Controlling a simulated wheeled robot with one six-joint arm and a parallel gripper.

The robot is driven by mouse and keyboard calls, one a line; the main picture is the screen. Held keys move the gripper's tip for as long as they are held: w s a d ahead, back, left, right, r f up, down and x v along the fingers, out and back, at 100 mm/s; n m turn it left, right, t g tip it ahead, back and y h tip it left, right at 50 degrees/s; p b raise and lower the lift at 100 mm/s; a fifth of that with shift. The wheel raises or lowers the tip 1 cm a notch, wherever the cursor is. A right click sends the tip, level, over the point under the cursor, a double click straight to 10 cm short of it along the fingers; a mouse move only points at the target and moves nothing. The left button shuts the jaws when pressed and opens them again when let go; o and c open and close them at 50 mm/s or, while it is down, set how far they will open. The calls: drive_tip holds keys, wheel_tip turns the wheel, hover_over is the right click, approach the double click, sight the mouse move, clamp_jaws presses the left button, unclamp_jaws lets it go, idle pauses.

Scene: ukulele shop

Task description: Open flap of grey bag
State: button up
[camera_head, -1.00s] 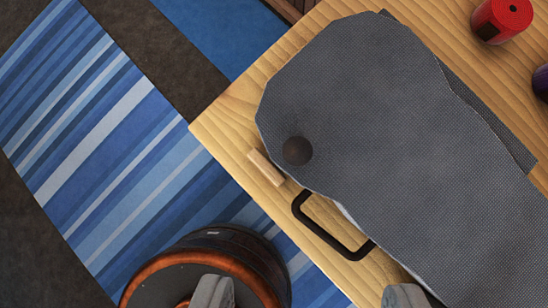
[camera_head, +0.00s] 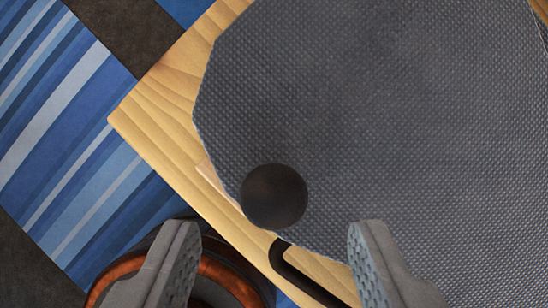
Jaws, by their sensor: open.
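The grey bag (camera_head: 390,110) lies on the wooden table, and its woven grey top fills the right of the view. A dark round knob (camera_head: 274,195) sits on the bag near its left edge. The knob shows just ahead of the gap between the fingertips. The right finger overlaps the bag in the picture; I cannot tell if it touches.
The wooden table (camera_head: 160,125) has its corner at the left. A small light wooden piece (camera_head: 212,178) lies by the bag's edge, partly hidden. A dark and orange round object (camera_head: 225,275) stands below the table edge. Blue striped carpet (camera_head: 60,130) covers the floor at left.

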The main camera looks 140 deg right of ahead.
sight(273, 203)
drive_tip(key=shift+x, duration=1.7)
drive_tip(key=shift+c, duration=0.4)
drive_tip(key=shift+r, duration=0.1)
clamp_jaws()
